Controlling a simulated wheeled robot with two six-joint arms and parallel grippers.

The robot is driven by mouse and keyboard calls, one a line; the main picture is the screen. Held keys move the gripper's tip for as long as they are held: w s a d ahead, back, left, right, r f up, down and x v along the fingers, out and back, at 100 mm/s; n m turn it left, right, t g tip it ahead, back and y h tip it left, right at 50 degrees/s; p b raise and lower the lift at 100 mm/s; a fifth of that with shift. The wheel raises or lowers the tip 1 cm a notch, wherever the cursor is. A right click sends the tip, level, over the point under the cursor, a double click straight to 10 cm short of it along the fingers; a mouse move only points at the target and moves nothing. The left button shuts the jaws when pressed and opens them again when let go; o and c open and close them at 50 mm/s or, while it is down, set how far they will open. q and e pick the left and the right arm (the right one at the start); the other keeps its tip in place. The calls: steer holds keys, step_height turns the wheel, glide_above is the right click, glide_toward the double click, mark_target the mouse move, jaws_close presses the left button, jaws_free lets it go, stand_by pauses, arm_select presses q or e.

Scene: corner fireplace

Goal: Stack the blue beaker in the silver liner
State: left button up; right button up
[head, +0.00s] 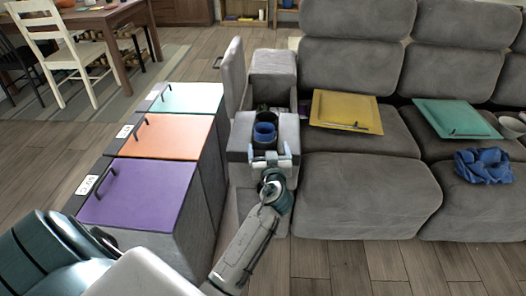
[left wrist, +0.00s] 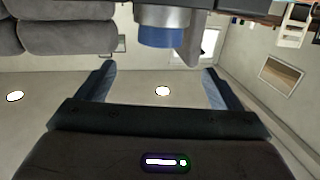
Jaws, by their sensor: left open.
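The blue beaker (head: 264,131) is upright on the console between the sofa seats. In the left wrist view, which is upside down, the beaker (left wrist: 161,38) shows as a blue band projecting from the silver liner (left wrist: 163,17). The beaker appears to sit inside the liner, with its upper part standing out. My left gripper (head: 272,157) is open and empty, just on the near side of the beaker and apart from it. Its two fingers (left wrist: 160,88) show spread with nothing between them in the left wrist view. My right gripper is not in view.
A cabinet with purple (head: 140,191), orange (head: 166,136) and teal (head: 188,98) lids stands left of the console (head: 240,148). The grey sofa (head: 365,190) holds a yellow tray (head: 345,108), a green tray (head: 455,117) and a crumpled blue cloth (head: 484,165).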

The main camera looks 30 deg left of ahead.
arm_select(q)
steer(key=s+d+f+m+g+h, duration=0.25)
steer(key=s+f, duration=0.25)
steer(key=s, duration=0.4)
steer(key=s+d+f+m+g+h, duration=0.1)
steer(key=s+f+h, duration=0.2)
steer(key=s+f, duration=0.4)
steer(key=s+d+m+g+h, duration=0.1)
steer(key=s+d+m+h, duration=0.1)
steer(key=s, duration=0.6)
steer(key=s+d+m+g+h, duration=0.2)
steer(key=s+d+m+h, duration=0.1)
steer(key=s+d, duration=0.3)
steer(key=shift+s+d+r+h, duration=0.15)
steer(key=shift+s+h, duration=0.6)
steer(key=shift+s, duration=0.35)
